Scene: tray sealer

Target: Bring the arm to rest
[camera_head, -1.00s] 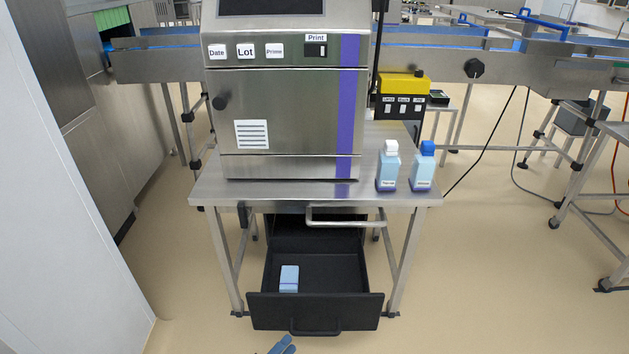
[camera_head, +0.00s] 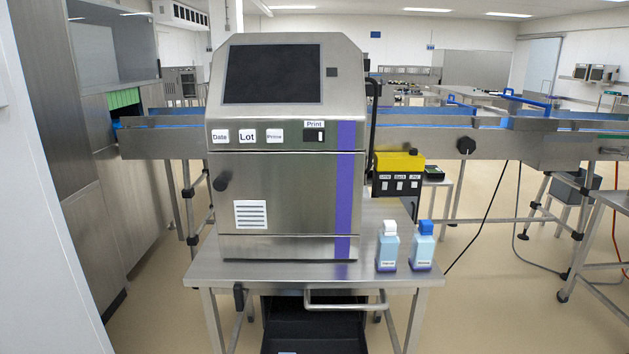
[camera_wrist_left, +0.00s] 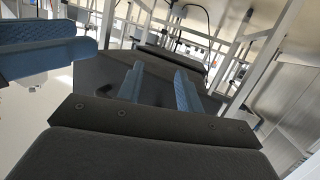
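My left gripper (camera_wrist_left: 158,85) shows in the left wrist view. Its two blue fingers stand apart with nothing between them, so it is open and empty. A dark surface lies beyond the fingers, perhaps the open drawer. Another pair of blue finger pads (camera_wrist_left: 55,45) enters at the left edge of that view, likely my right gripper. The pads overlap in the picture, and I cannot tell whether they are shut. Neither gripper is in the head view.
The printer cabinet (camera_head: 290,190) stands on a steel table (camera_head: 225,272). Two bottles, white-capped (camera_head: 387,247) and blue-capped (camera_head: 422,247), stand at its right. The black drawer (camera_head: 315,330) under the table is open, its front cut off below. A conveyor (camera_head: 540,150) runs behind.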

